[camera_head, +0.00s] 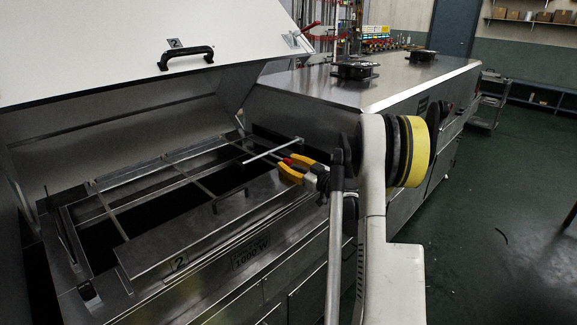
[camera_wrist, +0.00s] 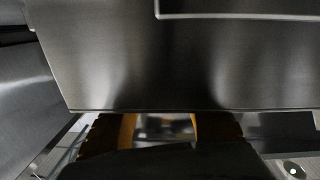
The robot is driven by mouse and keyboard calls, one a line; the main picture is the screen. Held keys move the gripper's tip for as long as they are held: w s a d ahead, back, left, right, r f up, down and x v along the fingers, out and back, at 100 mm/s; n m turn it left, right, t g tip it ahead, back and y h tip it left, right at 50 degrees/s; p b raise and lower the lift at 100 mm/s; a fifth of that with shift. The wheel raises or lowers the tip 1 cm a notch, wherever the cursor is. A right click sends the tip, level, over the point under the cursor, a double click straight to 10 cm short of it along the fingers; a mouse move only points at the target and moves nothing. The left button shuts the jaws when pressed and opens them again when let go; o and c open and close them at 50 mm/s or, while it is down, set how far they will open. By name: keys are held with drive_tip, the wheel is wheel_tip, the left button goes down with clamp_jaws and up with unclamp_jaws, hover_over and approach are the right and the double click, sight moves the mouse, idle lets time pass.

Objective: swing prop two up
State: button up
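My gripper (camera_head: 285,161), with yellow fingers, is over the right end of the open dryer bay. A small red piece (camera_head: 287,161) shows at its fingertips, close below a thin bright metal rod (camera_head: 272,150) with a short crosspiece at its right end. The rod may be prop two; I cannot tell whether the red piece belongs to it. In the wrist view, the yellow fingers (camera_wrist: 160,128) stand apart, but a grey metal plate (camera_wrist: 160,70) hides their tips. I cannot tell whether they grip anything. The white lid marked 2 (camera_head: 130,45) is raised above the bay.
The bay has a metal frame with crossbars (camera_head: 150,178) over dark openings. A front panel (camera_head: 200,225) also carries a 2. A red-handled part (camera_head: 308,30) is at the lid's right edge. The closed dryer top (camera_head: 375,80) is to the right; green floor (camera_head: 500,200) lies clear beyond.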

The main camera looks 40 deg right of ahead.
clamp_jaws()
drive_tip(key=shift+r, duration=0.1)
drive_tip(key=shift+r+m+p, duration=0.3)
drive_tip(key=shift+r+p, duration=0.05)
drive_tip(key=shift+r, duration=0.15)
drive_tip(key=r+m+p, duration=0.1)
drive_tip(key=r+m, duration=0.1)
drive_tip(key=d+r+m+p, duration=0.1)
drive_tip(key=r+p, duration=0.1)
drive_tip(key=r, duration=0.1)
drive_tip(key=shift+d+r+m, duration=0.15)
drive_tip(key=shift+r+m, duration=0.2)
drive_tip(key=shift+m, duration=0.05)
drive_tip(key=w+d+r+m+y+p, duration=0.1)
drive_tip(key=d+r+m+p, duration=0.5)
drive_tip(key=d+r+m, duration=0.4)
drive_tip(key=shift+w+d+r+m+p, duration=0.25)
drive_tip(key=shift+d+m, duration=1.55)
drive_tip(key=shift+d, duration=1.35)
